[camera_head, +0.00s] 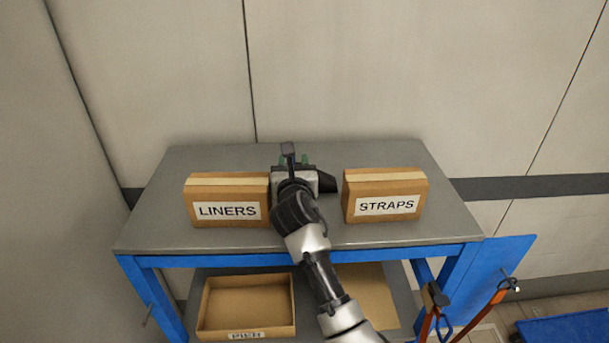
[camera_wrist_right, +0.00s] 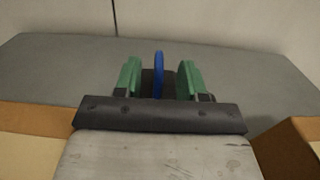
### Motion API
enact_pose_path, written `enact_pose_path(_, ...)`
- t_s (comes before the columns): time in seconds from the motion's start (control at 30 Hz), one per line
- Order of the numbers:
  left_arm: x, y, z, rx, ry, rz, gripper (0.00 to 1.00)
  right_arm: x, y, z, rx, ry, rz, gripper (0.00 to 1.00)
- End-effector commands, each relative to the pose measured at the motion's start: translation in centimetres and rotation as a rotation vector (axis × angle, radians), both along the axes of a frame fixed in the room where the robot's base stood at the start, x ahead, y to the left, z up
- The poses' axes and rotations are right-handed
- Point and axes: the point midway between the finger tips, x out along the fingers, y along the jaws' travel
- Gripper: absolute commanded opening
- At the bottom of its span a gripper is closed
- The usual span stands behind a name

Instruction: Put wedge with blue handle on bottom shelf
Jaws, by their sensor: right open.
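The wedge is a dark block (camera_head: 328,183) on the top of the shelf unit, between two boxes and mostly hidden by my right arm in the head view. Its blue handle (camera_wrist_right: 158,74) stands upright in the right wrist view. My right gripper (camera_head: 297,161) is open, and its green fingertips (camera_wrist_right: 158,80) stand on either side of the handle, with a gap on each side. The bottom shelf (camera_head: 404,292) is grey and partly covered by a tray and a brown sheet. My left gripper is not in view.
A LINERS box (camera_head: 227,199) stands left of my right gripper and a STRAPS box (camera_head: 385,195) stands right. An open cardboard tray (camera_head: 247,331) and a flat brown piece (camera_head: 370,287) lie below. Tools with orange handles (camera_head: 487,313) are at the right.

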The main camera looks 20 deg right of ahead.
Motion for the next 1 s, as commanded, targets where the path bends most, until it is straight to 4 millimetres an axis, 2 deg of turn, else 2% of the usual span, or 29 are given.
enact_pose_path(0.03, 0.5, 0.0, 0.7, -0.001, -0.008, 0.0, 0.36, 0.7, -0.1, 0.2, 0.002, 0.002, 0.0, 0.4)
enact_pose_path(0.2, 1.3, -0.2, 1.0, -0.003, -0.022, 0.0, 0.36, 2.5, -0.7, 0.1, -0.001, 0.0, -0.001, 0.4)
enact_pose_path(0.5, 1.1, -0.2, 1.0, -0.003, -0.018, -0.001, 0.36, 3.0, -0.8, -0.1, 0.0, -0.001, 0.001, 0.4)
enact_pose_path(0.53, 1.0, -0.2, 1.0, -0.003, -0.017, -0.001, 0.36, 3.0, -0.8, -0.1, 0.0, -0.001, 0.001, 0.39)
enact_pose_path(0.8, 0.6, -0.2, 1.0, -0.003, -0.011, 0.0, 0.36, 2.9, -0.8, -0.1, -0.001, -0.001, 0.001, 0.0)
enact_pose_path(1.0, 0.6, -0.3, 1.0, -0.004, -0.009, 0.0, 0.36, 2.9, -0.8, -0.1, -0.001, 0.0, 0.001, 0.0)
